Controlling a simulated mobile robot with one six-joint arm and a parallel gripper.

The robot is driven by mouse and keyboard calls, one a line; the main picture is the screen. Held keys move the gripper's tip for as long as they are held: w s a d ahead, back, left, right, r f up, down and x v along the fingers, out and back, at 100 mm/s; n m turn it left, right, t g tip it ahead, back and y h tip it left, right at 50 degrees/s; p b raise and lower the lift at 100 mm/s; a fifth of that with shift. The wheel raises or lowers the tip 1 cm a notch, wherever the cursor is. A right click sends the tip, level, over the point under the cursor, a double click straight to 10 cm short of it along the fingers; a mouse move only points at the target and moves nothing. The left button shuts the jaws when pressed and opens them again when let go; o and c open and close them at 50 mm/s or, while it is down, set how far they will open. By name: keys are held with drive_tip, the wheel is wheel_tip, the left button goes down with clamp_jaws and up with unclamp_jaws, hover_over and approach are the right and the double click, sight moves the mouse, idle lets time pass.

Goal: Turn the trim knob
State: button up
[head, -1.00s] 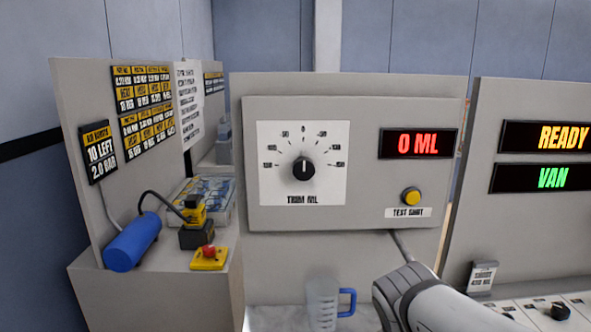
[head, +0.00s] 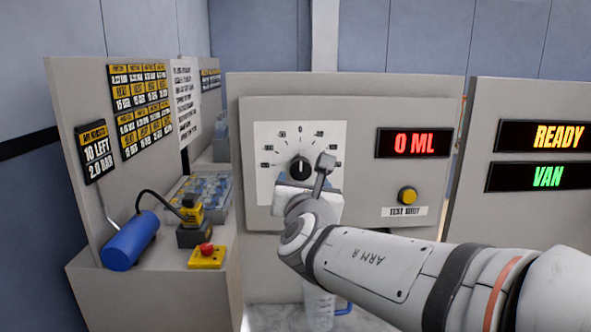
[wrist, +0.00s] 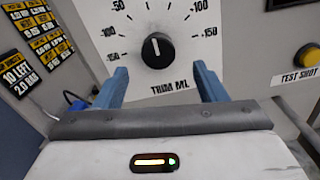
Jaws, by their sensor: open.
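The black trim knob (head: 300,168) sits at the centre of a white dial plate marked TRIM ML, with its white pointer line up near 0. It also shows in the wrist view (wrist: 157,50), upper middle. My gripper (wrist: 160,78) is open, with its blue fingers apart below and to either side of the knob in that view. Nothing is between the fingers, and they do not appear to touch the knob. In the head view my gripper (head: 308,188) is in front of the lower part of the dial, and my wrist hides the TRIM ML label.
Right of the dial are a red 0 ML display (head: 413,143) and a yellow TEST SHOT button (head: 407,195). A clear jug (head: 319,308) with a blue handle stands below, partly behind my arm. A blue cylinder (head: 131,240) and red stop button (head: 206,249) are at left.

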sight(301, 171)
drive_tip(key=w+p, duration=0.1)
drive_tip(key=w, duration=0.6)
drive_tip(key=shift+w, duration=0.4)
drive_tip(key=shift+c, duration=0.4)
drive_tip(key=c, duration=0.9)
